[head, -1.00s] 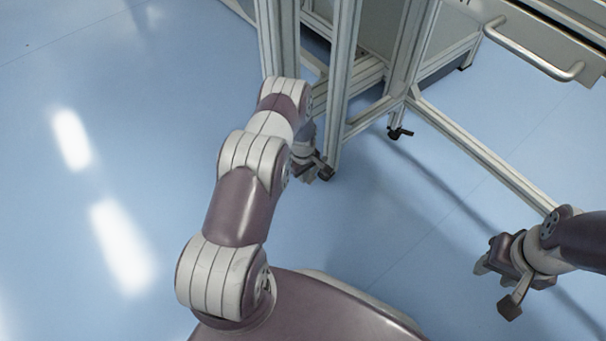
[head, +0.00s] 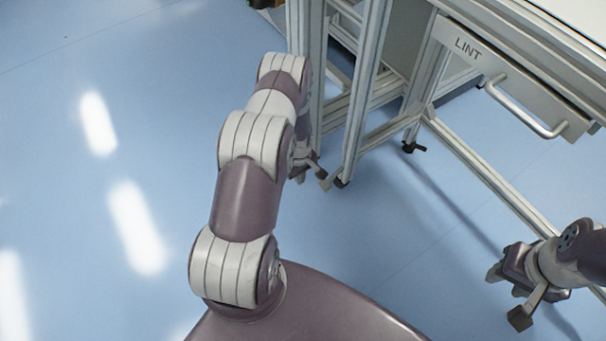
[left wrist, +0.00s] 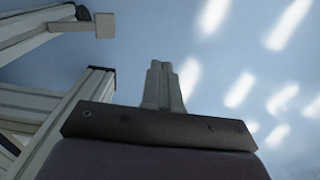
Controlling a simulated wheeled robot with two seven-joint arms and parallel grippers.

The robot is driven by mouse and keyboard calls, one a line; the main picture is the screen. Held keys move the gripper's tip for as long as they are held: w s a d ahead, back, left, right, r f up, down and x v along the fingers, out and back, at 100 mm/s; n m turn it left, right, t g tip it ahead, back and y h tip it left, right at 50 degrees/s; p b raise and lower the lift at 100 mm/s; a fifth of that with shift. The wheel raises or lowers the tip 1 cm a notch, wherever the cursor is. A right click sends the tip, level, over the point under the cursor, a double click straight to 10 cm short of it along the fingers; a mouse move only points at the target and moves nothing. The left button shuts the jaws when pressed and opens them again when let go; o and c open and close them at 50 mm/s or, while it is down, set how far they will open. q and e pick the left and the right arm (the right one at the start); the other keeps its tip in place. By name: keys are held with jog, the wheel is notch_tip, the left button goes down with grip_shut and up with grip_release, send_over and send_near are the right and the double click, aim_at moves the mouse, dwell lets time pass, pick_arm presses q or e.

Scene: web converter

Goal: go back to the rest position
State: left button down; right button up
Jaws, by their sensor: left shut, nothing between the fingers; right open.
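My left gripper (head: 312,172) is partly hidden behind my left forearm in the head view, low beside the legs of the metal frame (head: 358,110). In the left wrist view its two fingers (left wrist: 160,85) are together with nothing between them. I cannot tell in the head view whether it touches the frame. My right gripper (head: 507,290) is at the lower right of the head view, over the blue floor, with its fingers apart and empty.
A drawer labelled LINT (head: 508,80) with a metal bar handle (head: 522,108) is at the upper right. A low frame rail (head: 490,180) runs between the frame and my right gripper. The blue floor (head: 80,200) on the left is clear. Frame posts also show in the left wrist view (left wrist: 70,115).

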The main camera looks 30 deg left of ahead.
dwell(0.5)
pick_arm(q)
jog(key=s+d+r+m+g, duration=0.1)
jog(key=s+d+m+g, duration=0.15)
jog(key=s, duration=0.25)
jog(key=s+d+r+m+t+p, duration=0.1)
jog(key=s+d+r+m+p, duration=0.2)
jog(key=r, duration=0.8)
jog(key=s+d+r+m+t, duration=0.1)
jog(key=s+d+r+m, duration=0.3)
jog(key=r, duration=0.8)
jog(key=s+d+r+m+t+p, duration=0.1)
jog(key=s+d+r+m+p, duration=0.25)
jog(key=r, duration=0.75)
notch_tip(320, 180, up, 39)
jog(key=w+d+p, duration=0.2)
jog(key=p, duration=3.4)
jog(key=shift+d+r+m+t+p, duration=0.2)
jog(key=shift+d+m+t+p, duration=0.1)
jog(key=shift+m+t+p, duration=0.1)
